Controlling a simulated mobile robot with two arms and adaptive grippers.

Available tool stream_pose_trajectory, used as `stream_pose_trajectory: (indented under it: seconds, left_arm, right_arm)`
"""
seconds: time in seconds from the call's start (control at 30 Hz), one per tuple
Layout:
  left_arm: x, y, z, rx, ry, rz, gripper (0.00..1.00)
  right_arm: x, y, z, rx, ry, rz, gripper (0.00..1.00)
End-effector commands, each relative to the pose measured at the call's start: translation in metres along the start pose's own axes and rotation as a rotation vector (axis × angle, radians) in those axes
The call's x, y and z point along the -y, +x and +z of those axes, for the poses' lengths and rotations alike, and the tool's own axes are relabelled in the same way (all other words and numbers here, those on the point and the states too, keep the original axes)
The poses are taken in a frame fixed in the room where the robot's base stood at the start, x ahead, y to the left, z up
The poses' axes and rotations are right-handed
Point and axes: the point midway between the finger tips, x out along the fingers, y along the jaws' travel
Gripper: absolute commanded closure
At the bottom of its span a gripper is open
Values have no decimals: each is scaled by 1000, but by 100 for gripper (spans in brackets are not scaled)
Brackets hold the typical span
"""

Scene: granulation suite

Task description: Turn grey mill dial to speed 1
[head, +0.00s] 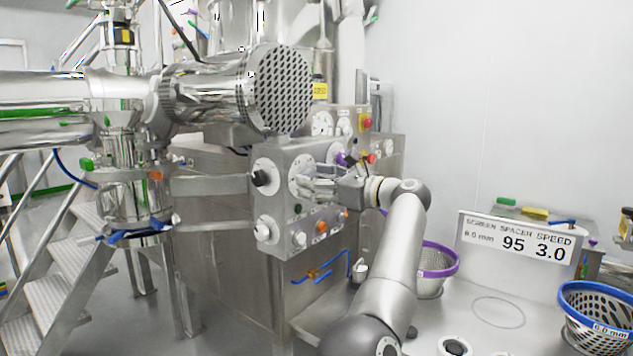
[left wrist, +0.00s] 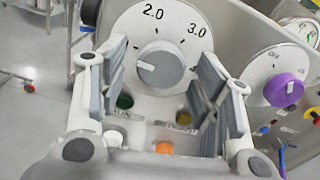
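The grey mill dial (left wrist: 160,70) is a round grey knob on a white disc marked 2.0 at the top and 3.0 at the upper right. Its white line points left, slightly up, toward my left finger; any number there is hidden. My left gripper (left wrist: 163,62) is open, with one finger on each side of the knob and gaps between. In the head view my left gripper (head: 312,184) is at the panel front and covers much of the dial's disc. My right gripper is not in view.
A purple knob (left wrist: 284,90) sits right of the grey dial. Coloured buttons, including an orange one (left wrist: 164,148), lie below it. A black knob (head: 261,178) is at the panel's left. A sign (head: 520,243) reads 6.0 mm, 95, 3.0. A blue-rimmed basket (head: 600,295) stands at right.

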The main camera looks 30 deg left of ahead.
Motion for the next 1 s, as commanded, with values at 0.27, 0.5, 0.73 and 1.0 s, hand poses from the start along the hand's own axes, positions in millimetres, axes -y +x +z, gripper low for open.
stream_pose_trajectory:
  seconds: [0.27,0.5,0.73,1.0]
  left_arm:
    - [0,-3,2,3,-1,-2,42]
    - [1,-41,1,1,0,-5,42]
    - [1,-89,2,2,-1,-5,42]
    - [0,-118,1,2,-1,-1,42]
  right_arm:
    - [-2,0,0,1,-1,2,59]
    - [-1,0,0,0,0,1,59]
    - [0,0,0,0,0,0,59]
    - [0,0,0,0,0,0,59]
